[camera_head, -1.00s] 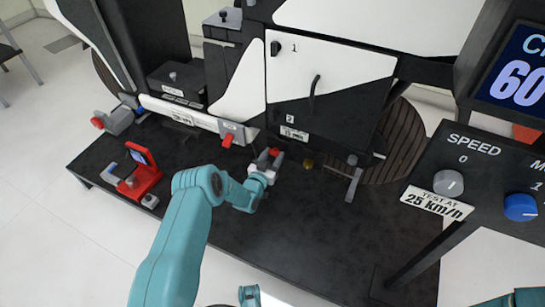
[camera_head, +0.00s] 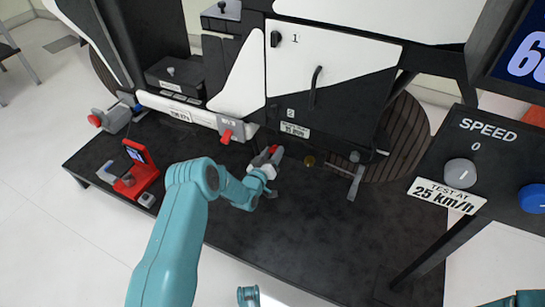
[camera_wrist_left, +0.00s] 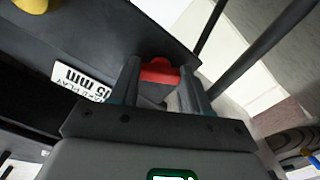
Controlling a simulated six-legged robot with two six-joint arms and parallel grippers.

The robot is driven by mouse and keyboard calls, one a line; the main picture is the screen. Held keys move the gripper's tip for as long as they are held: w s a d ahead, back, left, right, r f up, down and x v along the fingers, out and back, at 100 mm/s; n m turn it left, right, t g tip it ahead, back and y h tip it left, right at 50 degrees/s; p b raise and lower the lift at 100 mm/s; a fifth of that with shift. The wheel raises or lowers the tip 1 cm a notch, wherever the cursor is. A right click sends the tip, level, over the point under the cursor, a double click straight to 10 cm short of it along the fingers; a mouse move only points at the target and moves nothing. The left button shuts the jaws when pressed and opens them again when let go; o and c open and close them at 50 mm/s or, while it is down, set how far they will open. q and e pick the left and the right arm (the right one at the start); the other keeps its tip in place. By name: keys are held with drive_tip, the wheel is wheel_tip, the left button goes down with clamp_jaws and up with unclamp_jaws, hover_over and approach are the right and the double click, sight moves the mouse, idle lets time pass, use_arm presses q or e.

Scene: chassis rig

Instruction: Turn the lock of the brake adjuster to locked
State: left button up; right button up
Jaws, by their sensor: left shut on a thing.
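My left gripper (camera_head: 266,160) reaches in under the front of the chassis rig. It is shut on a small red lock piece (camera_head: 275,151), which I take to be the lock of the brake adjuster. In the left wrist view the red piece (camera_wrist_left: 158,72) shows between the two grey fingers, with a dark block behind it. The fingers hide its sides, and I cannot read its lock position.
Another red lever (camera_head: 227,136) sits on the rig left of the gripper. A red gauge stand (camera_head: 136,182) stands on the dark base plate (camera_head: 290,235). A brass knob (camera_head: 309,161) and a grey handle (camera_head: 355,185) lie to the right. The speed panel (camera_head: 490,170) stands at right.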

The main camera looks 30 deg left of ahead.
use_arm(q)
drive_tip(key=shift+n+b, duration=0.95)
drive_tip(key=shift+n, duration=5.25)
use_arm(e)
drive_tip(key=shift+w+d+f+t, duration=0.1)
drive_tip(key=shift+w+f+t, duration=0.05)
drive_tip(key=shift+w+f, duration=0.4)
drive_tip(key=shift+w+d+f+t, duration=0.15)
drive_tip(key=shift+w+f, duration=0.15)
drive_tip(key=shift+f, duration=0.3)
drive_tip(key=shift+a, duration=0.1)
use_arm(q)
drive_tip(key=o, duration=1.1)
drive_tip(key=shift+c, duration=0.2)
drive_tip(key=shift+s, duration=0.15)
use_arm(e)
drive_tip(key=shift+s, duration=0.1)
